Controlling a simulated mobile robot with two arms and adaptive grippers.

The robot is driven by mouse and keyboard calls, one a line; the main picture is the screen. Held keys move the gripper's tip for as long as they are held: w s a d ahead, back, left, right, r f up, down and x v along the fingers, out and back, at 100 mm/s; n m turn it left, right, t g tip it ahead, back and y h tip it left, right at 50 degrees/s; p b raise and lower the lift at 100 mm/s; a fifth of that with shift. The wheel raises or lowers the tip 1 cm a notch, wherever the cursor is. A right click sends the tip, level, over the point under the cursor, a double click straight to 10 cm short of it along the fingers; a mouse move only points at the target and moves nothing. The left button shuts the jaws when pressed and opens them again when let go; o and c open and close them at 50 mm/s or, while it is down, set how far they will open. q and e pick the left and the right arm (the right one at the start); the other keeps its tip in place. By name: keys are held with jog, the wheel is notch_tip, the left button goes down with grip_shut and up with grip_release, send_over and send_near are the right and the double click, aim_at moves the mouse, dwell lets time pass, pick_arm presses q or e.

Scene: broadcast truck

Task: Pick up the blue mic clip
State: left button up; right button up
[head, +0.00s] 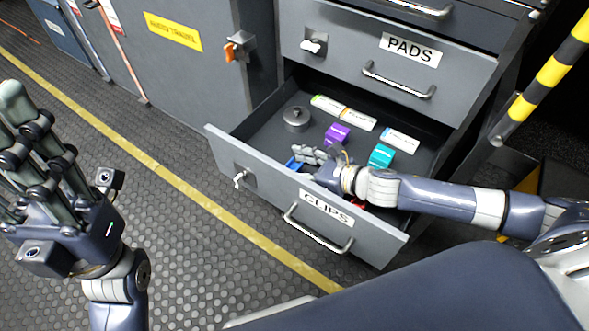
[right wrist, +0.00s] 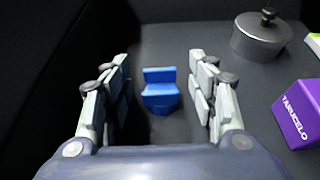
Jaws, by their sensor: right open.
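The blue mic clip (right wrist: 160,92) lies on the dark drawer floor in the right wrist view, centred between the spread fingers of my right gripper (right wrist: 160,90) and a little beyond the palm. No finger touches it as far as I see. In the head view the blue mic clip (head: 293,164) is partly hidden at the drawer's left front, beside my right gripper (head: 308,158), which reaches into the open CLIPS drawer (head: 275,205). My left gripper (head: 25,140) is raised over the floor at the left, fingers spread and empty.
The drawer also holds a round grey lidded tin (head: 296,118), a purple box (head: 336,134), a teal box (head: 381,156) and white cartons (head: 343,112). The closed PADS drawer (head: 390,60) is above. A yellow-black striped bar (head: 545,75) stands at the right.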

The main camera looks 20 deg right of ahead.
jog(key=shift+c, duration=0.5)
jog(key=c, duration=0.9)
jog(key=shift+r, duration=0.1)
